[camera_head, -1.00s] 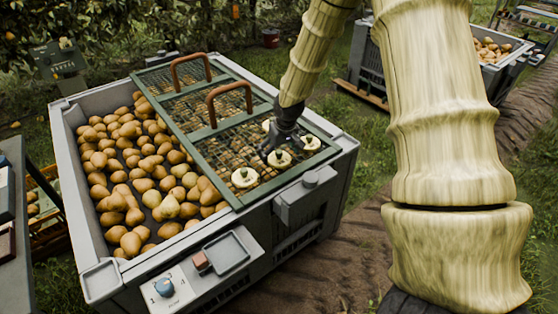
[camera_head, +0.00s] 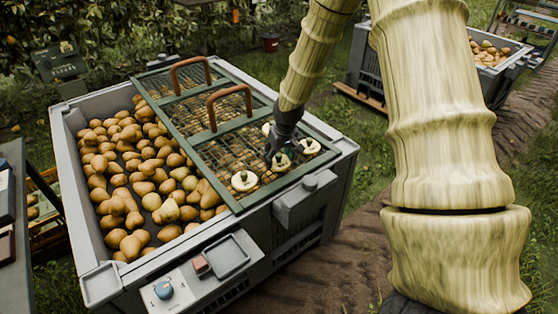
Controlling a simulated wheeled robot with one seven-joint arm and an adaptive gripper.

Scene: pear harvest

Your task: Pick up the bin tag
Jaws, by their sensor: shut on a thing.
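Several round cream tags with dark centres lie on the green-framed mesh lid (camera_head: 232,133). One tag (camera_head: 244,181) is nearest the front, one (camera_head: 310,146) is at the right, and another (camera_head: 266,128) is partly hidden behind my gripper. My gripper (camera_head: 275,161) is shut on the middle tag (camera_head: 283,162), its dark fingers at that tag's left and top side. The tag still appears to be at the level of the mesh; whether it touches is too small to tell. No lettering can be read on the tags.
The lid with two brown handles (camera_head: 230,90) covers the right part of a grey bin (camera_head: 75,190) full of pears (camera_head: 140,160). A control panel with a blue knob (camera_head: 164,289) is on the front. Another bin (camera_head: 362,65) stands behind my arm.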

